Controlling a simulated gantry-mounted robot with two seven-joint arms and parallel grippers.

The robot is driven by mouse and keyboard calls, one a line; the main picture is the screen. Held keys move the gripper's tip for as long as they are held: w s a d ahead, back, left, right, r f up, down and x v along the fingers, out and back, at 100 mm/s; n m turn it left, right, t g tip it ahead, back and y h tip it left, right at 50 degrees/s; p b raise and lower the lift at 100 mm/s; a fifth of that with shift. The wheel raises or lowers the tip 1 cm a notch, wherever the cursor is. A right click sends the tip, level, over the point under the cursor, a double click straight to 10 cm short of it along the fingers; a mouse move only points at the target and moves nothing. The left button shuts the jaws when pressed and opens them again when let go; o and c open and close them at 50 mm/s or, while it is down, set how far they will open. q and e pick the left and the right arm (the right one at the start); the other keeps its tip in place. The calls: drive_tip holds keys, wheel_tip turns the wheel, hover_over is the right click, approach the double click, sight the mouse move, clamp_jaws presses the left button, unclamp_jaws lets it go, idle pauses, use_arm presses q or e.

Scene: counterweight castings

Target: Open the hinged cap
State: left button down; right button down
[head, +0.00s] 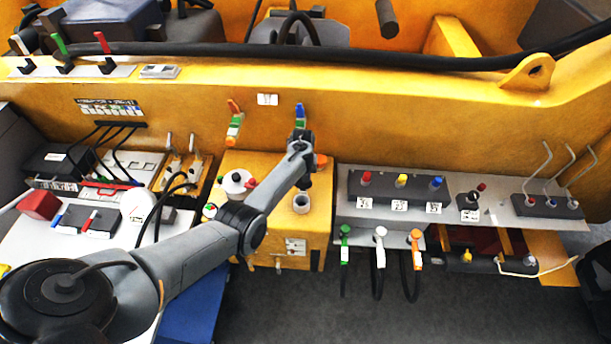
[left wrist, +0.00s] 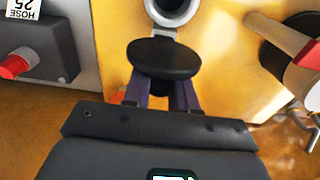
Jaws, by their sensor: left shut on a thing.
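The hinged cap is a black round disc (left wrist: 164,59) in the left wrist view. It sits between the fingers of my left gripper (left wrist: 161,97), which is shut on it. The cap stands swung off the grey filler neck (left wrist: 172,12), whose dark mouth is uncovered beside it. In the head view the neck (head: 301,203) rises from the top of the yellow box (head: 270,222), and my left gripper (head: 304,180) is just behind it. The cap is hard to make out there. My right gripper is not in view.
A white round cap with a red part (head: 237,181) is left of the neck. An orange knob (head: 320,160) is close to the gripper's right. A grey panel with coloured buttons (head: 400,190) stands to the right. A yellow wall (head: 370,110) rises behind.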

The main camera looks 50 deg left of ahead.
use_arm(q)
drive_tip(key=shift+f, duration=0.1)
drive_tip(key=c, duration=0.9)
unclamp_jaws()
drive_tip(key=r, duration=0.9)
drive_tip(key=shift+s+d+p, duration=0.1)
drive_tip(key=shift+s+p, duration=0.1)
drive_tip(key=shift+p, duration=0.15)
drive_tip(key=shift+d+r, duration=0.1)
drive_tip(key=shift+r, duration=0.85)
drive_tip(key=shift+s, duration=0.1)
